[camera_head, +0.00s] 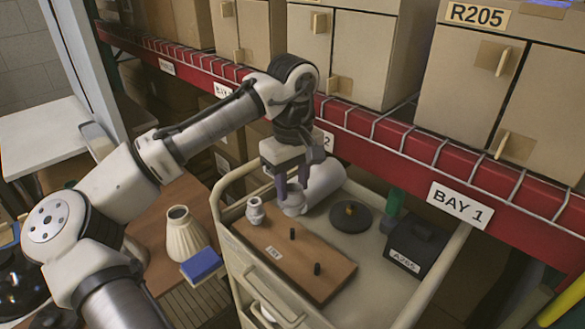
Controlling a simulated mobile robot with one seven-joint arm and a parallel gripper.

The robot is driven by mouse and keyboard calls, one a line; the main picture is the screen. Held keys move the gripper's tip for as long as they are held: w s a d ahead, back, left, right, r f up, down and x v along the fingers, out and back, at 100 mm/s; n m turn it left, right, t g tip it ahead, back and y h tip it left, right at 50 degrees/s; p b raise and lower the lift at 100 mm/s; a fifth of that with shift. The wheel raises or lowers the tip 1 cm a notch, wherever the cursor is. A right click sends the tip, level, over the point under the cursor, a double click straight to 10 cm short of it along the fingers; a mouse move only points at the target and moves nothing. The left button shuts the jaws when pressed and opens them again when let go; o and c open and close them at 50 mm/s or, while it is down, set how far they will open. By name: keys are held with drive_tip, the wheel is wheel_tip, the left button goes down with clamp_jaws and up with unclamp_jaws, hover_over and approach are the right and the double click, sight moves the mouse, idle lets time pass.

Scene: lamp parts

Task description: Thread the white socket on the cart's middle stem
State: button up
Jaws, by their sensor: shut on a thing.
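My gripper (291,186) points down over the cart (233,197). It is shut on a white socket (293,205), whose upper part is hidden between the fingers. A brown board (285,265) lies on the cart top. The middle stem (292,233), a short dark post, stands bare on this board. The held socket appears just behind and above this stem, apart from it in the picture. A second dark stem (317,268) stands bare nearer the front. Another white socket-like part (255,211) stands at the board's far left end.
A white cylinder (323,187) lies behind my gripper. A dark round base (350,216) and a black box (414,250) sit to the right on the cart. A ribbed vase (185,234) and blue block (202,265) are left. A red shelf beam (400,150) runs behind.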

sight(293, 201)
drive_tip(key=shift+s+f, duration=0.2)
drive_tip(key=shift+f, duration=0.45)
drive_tip(key=shift+w+f+b, duration=0.1)
drive_tip(key=shift+f+b, duration=1.4)
drive_tip(key=shift+f, duration=0.3)
drive_tip(key=shift+r+p, duration=0.1)
drive_tip(key=shift+p, duration=0.2)
drive_tip(key=shift+f, duration=1.2)
idle(0.6)
drive_tip(key=o, duration=0.4)
drive_tip(key=c, duration=0.5)
